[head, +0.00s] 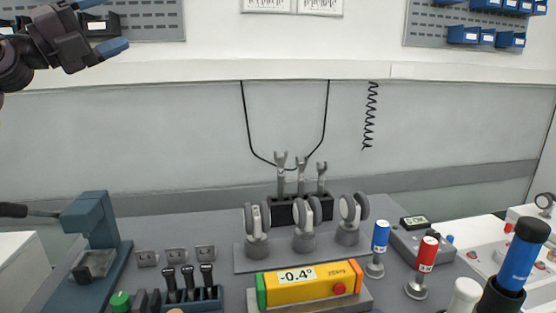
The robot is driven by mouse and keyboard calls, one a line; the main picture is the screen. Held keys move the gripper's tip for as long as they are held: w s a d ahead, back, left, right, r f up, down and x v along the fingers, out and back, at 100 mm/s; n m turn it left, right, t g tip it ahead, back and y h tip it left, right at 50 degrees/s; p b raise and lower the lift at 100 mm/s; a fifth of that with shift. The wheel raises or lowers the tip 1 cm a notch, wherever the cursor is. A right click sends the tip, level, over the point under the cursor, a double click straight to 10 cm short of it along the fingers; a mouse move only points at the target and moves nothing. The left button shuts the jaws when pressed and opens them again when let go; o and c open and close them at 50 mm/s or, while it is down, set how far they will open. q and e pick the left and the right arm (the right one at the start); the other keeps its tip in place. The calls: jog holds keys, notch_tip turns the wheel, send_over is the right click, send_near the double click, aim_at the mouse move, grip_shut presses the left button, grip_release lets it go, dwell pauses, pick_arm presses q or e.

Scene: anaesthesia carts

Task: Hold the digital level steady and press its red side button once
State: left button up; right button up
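The digital level (308,284) is a yellow bar with a green left end and an orange right end. It rests on a grey block (366,300) at the bottom middle of the head view. Its display reads -0.4°. The red button (339,289) shows on its front face, towards the right end. My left gripper (111,23) is at the top left, high above the bench and far from the level. Its blue fingertips are apart, with nothing seen between them. My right gripper is not in view.
A teal press-like tool (97,222) stands at the left. Several round grey tools (304,222) on stands and a black rack (300,212) stand behind the level. Blue (380,238) and red (428,254) cylinders stand to its right. Blue bins (486,37) hang on the back wall.

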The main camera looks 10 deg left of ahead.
pick_arm(q)
jog(key=s+d+f+n+g, duration=0.1)
jog(key=d+f+n+g, duration=0.15)
jog(key=d, duration=0.25)
jog(key=s+d+f+n+g, duration=0.1)
jog(key=d+f+n+g, duration=0.15)
jog(key=d+g, duration=0.2)
jog(key=m+g+y, duration=0.7)
jog(key=m+y, duration=0.4)
jog(key=m, duration=1.2)
send_near(308, 273)
jog(key=shift+m, duration=0.3)
jog(key=x, duration=1)
jog(key=shift+d+f, duration=0.15)
jog(key=shift+f, duration=0.15)
jog(key=c, duration=1.2)
jog(key=shift+o, duration=0.2)
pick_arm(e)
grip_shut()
